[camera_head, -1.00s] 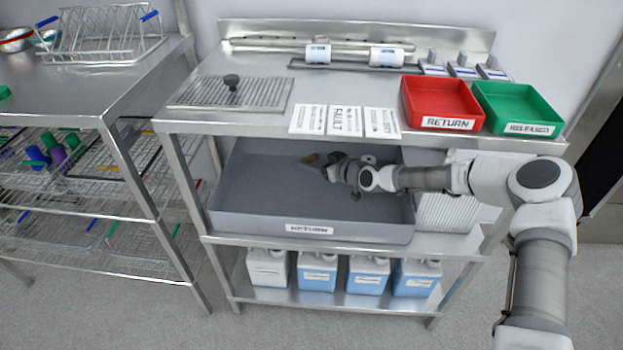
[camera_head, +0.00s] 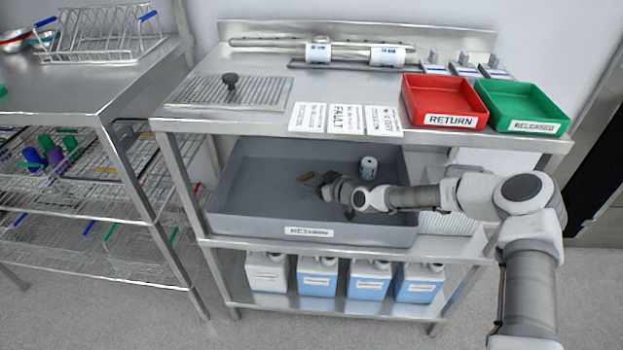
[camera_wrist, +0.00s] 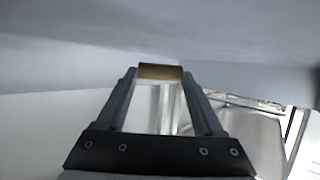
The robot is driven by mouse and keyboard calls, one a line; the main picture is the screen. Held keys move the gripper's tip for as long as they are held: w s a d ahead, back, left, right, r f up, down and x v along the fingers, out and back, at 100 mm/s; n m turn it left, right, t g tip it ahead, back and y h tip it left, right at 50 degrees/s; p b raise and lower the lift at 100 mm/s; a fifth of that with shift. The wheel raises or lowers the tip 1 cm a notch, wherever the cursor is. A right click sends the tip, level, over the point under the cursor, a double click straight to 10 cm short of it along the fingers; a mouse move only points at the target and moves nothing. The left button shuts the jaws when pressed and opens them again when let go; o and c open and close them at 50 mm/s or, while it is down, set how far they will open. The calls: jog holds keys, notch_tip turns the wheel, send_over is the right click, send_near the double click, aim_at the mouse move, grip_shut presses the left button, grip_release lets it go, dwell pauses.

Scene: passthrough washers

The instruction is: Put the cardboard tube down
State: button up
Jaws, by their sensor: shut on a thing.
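The cardboard tube is a small brown cylinder (camera_wrist: 160,72) held across my gripper's fingertips in the wrist view. In the head view the tube (camera_head: 306,176) shows as a small tan piece at the tip of my gripper (camera_head: 318,184). My gripper is shut on the tube, inside the grey bin (camera_head: 255,212) on the middle shelf. I cannot tell whether the tube touches the bin floor.
A white roll-like item (camera_head: 369,168) is in the bin to the right of my gripper. The steel worktop (camera_head: 270,122) overhangs the bin from above. A red tray (camera_head: 445,104) and a green tray (camera_head: 522,108) stand on it. The bin's left part is clear.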

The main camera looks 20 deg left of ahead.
jog(key=shift+f, duration=0.3)
jog(key=o, duration=1.3)
jog(key=shift+r, duration=0.1)
jog(key=shift+r, duration=0.3)
jog(key=v, duration=0.2)
jog(key=p+v, duration=0.1)
jog(key=v, duration=0.1)
jog(key=p+v, duration=0.1)
jog(key=v, duration=0.1)
jog(key=shift+d+r, duration=0.1)
jog(key=shift+r, duration=0.3)
jog(key=shift+s+d+r+p, duration=0.15)
jog(key=shift+s+d+p, duration=0.2)
jog(key=shift+d, duration=0.15)
jog(key=shift+r, duration=0.1)
